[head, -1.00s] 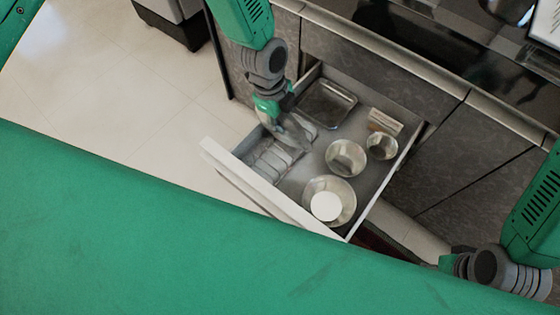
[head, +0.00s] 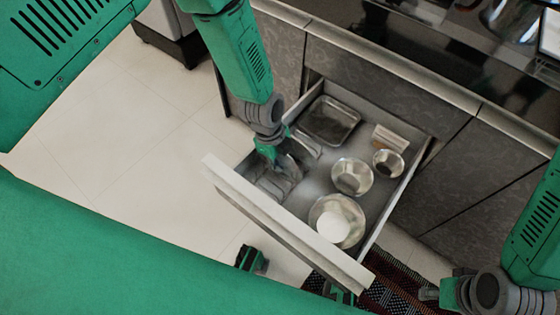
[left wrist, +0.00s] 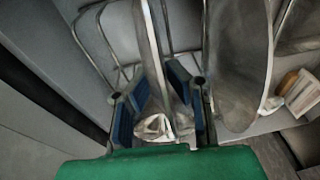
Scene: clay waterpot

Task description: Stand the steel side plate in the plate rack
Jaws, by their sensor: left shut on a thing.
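My left gripper (head: 284,160) is low in the open drawer, over its left part. In the left wrist view its blue-padded fingers (left wrist: 160,105) are shut on a thin steel plate (left wrist: 148,45), seen nearly edge-on and upright. Thin wire loops of the plate rack (left wrist: 95,40) show around the plate's left side; I cannot tell whether the plate's lower edge rests in a slot. In the head view the rack (head: 268,185) is partly hidden by my gripper. My right gripper (head: 430,293) is at the lower right, outside the drawer; its fingers are not clear.
A larger steel disc (left wrist: 240,60) stands close right of the held plate. The drawer (head: 290,225) also holds a rectangular steel tray (head: 330,120), steel bowls (head: 352,176), a larger bowl with a white round thing (head: 335,226), and a small box (head: 390,138). The drawer walls surround my left gripper.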

